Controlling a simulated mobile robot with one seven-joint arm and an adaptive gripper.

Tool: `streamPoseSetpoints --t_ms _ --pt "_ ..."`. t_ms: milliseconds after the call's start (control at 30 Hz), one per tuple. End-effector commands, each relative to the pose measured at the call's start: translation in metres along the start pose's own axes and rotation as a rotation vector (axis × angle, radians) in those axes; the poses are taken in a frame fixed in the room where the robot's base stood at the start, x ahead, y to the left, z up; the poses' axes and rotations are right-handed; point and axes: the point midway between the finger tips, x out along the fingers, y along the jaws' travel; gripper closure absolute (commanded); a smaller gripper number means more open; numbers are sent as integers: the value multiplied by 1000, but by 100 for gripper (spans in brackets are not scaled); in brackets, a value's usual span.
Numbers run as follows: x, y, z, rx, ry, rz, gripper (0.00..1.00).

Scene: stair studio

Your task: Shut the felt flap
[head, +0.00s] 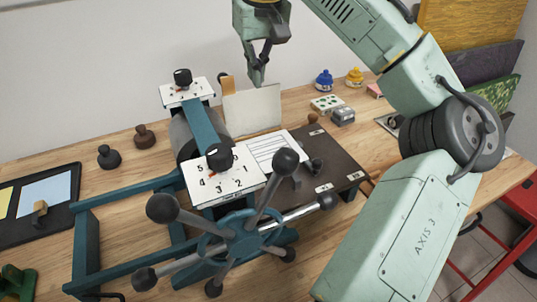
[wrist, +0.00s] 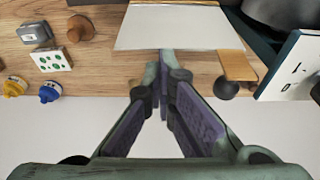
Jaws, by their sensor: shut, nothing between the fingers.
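The felt flap appears to be the cream panel (head: 252,110) standing raised, leaning slightly back, behind the dark press bed (head: 335,160). It also shows as a pale sheet at the top of the wrist view (wrist: 180,27). My gripper (head: 257,82) is shut and empty, just above or behind the panel's top edge; contact cannot be told. Its fingertips (wrist: 164,58) meet close to the panel's edge in the wrist view.
The press has a spoked handwheel (head: 240,228) in front and two numbered dial plates (head: 225,180). A lined white sheet (head: 270,152) lies in front of the panel. Blue (head: 324,80) and yellow (head: 355,76) bottles and small blocks stand right. Dark knobs (head: 145,137) stand left.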

Motion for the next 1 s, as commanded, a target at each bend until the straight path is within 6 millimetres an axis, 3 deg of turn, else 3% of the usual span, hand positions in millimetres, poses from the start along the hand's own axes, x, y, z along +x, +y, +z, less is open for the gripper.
streamPoseSetpoints --t_ms 633,1000 --pt "8 0 3 -2 -14 -2 100" --pt "23 0 6 -4 -17 -2 100"
